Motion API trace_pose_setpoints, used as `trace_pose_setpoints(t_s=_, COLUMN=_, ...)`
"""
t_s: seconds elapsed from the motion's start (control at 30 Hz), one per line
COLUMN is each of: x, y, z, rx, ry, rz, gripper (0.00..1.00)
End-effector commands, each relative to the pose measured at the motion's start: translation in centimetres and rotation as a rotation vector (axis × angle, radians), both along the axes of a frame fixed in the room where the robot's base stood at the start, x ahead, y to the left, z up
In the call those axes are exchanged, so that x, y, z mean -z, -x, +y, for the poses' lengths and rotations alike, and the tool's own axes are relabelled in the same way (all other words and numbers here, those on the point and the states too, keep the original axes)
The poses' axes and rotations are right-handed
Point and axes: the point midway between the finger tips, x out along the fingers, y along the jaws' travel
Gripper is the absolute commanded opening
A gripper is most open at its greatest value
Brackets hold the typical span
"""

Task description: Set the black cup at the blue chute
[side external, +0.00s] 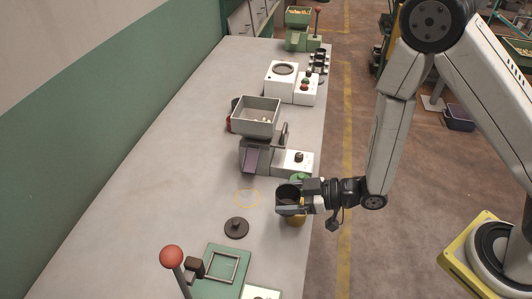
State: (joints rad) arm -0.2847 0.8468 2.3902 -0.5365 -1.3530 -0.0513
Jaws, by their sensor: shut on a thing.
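The black cup (288,193) is upright in my gripper (291,203), with its open top showing. My gripper is shut on it near the right edge of the bench, in front of the hopper machine. The blue chute (251,160) looks purplish-blue and slopes down at the front of the grey hopper machine (257,118). The cup is to the right of and nearer than the chute, apart from it. The fingers are partly hidden, and the cup's height above the bench is hard to tell.
A dark round lid (236,228) lies nearer. Something yellow (296,220) is below the gripper, and something green (299,178) just behind. A red-knobbed lever (171,257) stands in front.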

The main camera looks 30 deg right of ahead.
Motion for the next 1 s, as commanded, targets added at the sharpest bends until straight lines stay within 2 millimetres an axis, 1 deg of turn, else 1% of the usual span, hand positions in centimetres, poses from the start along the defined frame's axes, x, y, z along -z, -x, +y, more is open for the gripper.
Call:
trace_pose_setpoints(t_s=0.03, x=-0.5, y=-1.3, z=-1.0, rx=0.051, ry=-0.001, rz=-0.005, gripper=0.14)
trace_pose_setpoints(t_s=0.17, x=-1.9, y=-4.4, z=-4.2, rx=0.204, ry=-0.002, rz=-0.007, gripper=0.14)
trace_pose_setpoints(t_s=0.27, x=-3.2, y=-6.8, z=-7.2, rx=0.338, ry=-0.003, rz=-0.006, gripper=0.14)
trace_pose_setpoints(t_s=0.3, x=-3.8, y=-7.6, z=-8.5, rx=0.394, ry=-0.003, rz=-0.007, gripper=0.14)
trace_pose_setpoints(t_s=0.43, x=-5.6, y=-9.8, z=-12.7, rx=0.563, ry=-0.003, rz=-0.006, gripper=0.14)
trace_pose_setpoints(t_s=0.5, x=-6.4, y=-10.6, z=-14.7, rx=0.643, ry=-0.003, rz=-0.005, gripper=0.14)
trace_pose_setpoints(t_s=0.6, x=-7.4, y=-11.3, z=-17.0, rx=0.733, ry=-0.002, rz=-0.004, gripper=0.14)
trace_pose_setpoints(t_s=0.7, x=-8.1, y=-11.7, z=-18.5, rx=0.793, ry=-0.003, rz=-0.003, gripper=0.14)
trace_pose_setpoints(t_s=0.8, x=-8.4, y=-11.9, z=-19.4, rx=0.826, ry=-0.001, rz=-0.001, gripper=0.14)
trace_pose_setpoints(t_s=1.0, x=-8.5, y=-11.9, z=-19.6, rx=0.835, ry=-0.001, rz=0.000, gripper=0.14)
